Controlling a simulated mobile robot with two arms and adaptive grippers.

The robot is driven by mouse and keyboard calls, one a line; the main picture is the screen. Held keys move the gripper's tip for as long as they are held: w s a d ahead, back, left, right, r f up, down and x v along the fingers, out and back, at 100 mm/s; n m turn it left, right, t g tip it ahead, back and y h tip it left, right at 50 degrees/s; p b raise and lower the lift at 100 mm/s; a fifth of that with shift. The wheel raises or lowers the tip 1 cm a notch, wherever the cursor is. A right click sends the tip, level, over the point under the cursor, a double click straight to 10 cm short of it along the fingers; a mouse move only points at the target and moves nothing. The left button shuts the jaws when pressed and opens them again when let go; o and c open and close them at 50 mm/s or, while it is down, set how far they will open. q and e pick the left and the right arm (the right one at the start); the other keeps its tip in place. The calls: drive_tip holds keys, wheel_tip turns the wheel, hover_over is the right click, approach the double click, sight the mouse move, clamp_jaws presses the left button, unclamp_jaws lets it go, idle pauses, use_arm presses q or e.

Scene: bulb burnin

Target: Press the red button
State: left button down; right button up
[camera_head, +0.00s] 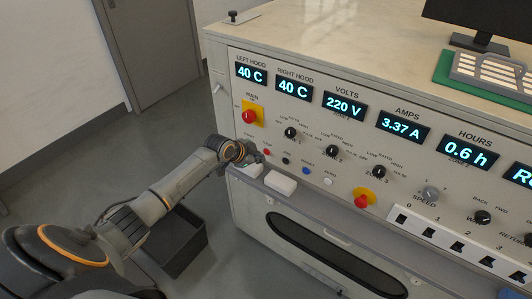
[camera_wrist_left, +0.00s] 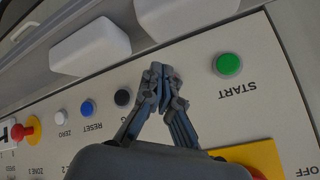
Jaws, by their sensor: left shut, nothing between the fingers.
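The small red button (camera_head: 266,152) sits in the row of small buttons on the sloped panel (camera_head: 330,155). My left gripper (camera_head: 252,155) is shut and empty, just left of the red button in the head view. I cannot tell whether it touches the panel. My right gripper is not in view.
Larger red knobs on yellow plates stand at MAIN (camera_head: 249,116) and further right (camera_head: 362,201). Blue (camera_head: 306,170) and white (camera_head: 328,182) buttons continue the row. White blocks (camera_head: 281,184) lie on the ledge below. A dark bin (camera_head: 183,245) stands on the floor.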

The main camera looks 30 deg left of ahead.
use_arm(q)
drive_tip(key=shift+w, duration=0.1)
idle(0.5)
drive_tip(key=shift+w, duration=0.3)
drive_tip(key=shift+w+b, duration=0.4)
drive_tip(key=shift+b, duration=0.1)
idle(0.4)
idle(0.4)
drive_tip(key=shift+s+r+p, duration=0.1)
drive_tip(key=shift+s+p, duration=0.5)
drive_tip(key=shift+p, duration=0.1)
drive_tip(key=shift+s, duration=0.25)
